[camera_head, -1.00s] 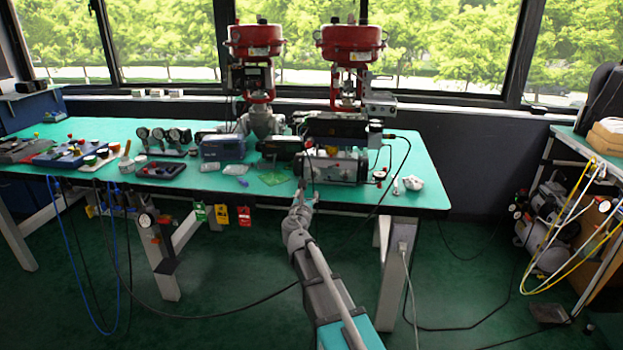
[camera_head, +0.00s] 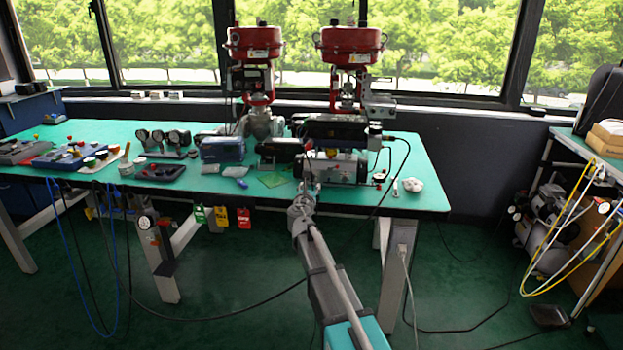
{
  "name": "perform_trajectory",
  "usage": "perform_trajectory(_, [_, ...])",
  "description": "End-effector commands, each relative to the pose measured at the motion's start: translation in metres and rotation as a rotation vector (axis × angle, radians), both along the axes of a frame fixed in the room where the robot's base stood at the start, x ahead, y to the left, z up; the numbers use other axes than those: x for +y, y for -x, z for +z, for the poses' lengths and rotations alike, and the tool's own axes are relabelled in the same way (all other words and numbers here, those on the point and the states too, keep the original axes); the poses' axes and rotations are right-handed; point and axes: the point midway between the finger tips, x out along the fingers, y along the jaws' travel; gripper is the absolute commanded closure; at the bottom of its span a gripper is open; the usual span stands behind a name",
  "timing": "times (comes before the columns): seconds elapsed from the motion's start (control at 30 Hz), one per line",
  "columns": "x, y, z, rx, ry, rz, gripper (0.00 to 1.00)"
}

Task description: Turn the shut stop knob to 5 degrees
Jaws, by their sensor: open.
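A silver-grey actuator unit (camera_head: 345,168) sits at the front edge of the green bench, below a black box-shaped unit (camera_head: 336,128). The shut stop knob is too small to make out in this view. My gripper (camera_head: 309,184) is at the bench's front edge, in front of the left end of the silver-grey unit. It is open, and I see nothing held in it. I cannot tell whether it touches the unit. My arm hides part of the bench edge behind it.
Two red-topped valves (camera_head: 254,42) stand at the back of the bench (camera_head: 420,190). A blue box (camera_head: 222,148), gauges (camera_head: 165,138) and a dark tray (camera_head: 161,171) are to the left. A black cable (camera_head: 398,170) hangs right of the unit. Coloured tags (camera_head: 222,217) hang below the edge.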

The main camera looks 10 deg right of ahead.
Motion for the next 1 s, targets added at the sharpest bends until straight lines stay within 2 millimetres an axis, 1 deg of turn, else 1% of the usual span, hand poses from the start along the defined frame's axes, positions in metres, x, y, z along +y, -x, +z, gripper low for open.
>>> perform_trajectory(0.03, [-0.003, -0.012, 0.000, 0.000, 0.000, -0.001, 0.36])
perform_trajectory(0.1, [-0.006, -0.022, 0.000, 0.000, 0.000, -0.001, 0.36])
perform_trajectory(0.3, [-0.014, -0.048, 0.000, 0.000, 0.000, 0.000, 0.36])
perform_trajectory(0.4, [-0.017, -0.057, 0.000, 0.000, 0.000, 0.000, 0.36])
perform_trajectory(0.6, [-0.021, -0.066, 0.000, 0.000, 0.000, 0.000, 0.36])
perform_trajectory(0.93, [-0.021, -0.067, 0.000, 0.000, 0.000, 0.001, 0.36])
perform_trajectory(0.97, [-0.021, -0.067, 0.000, 0.000, 0.000, 0.001, 0.38])
perform_trajectory(1.0, [-0.021, -0.067, 0.000, 0.000, 0.000, 0.001, 0.45])
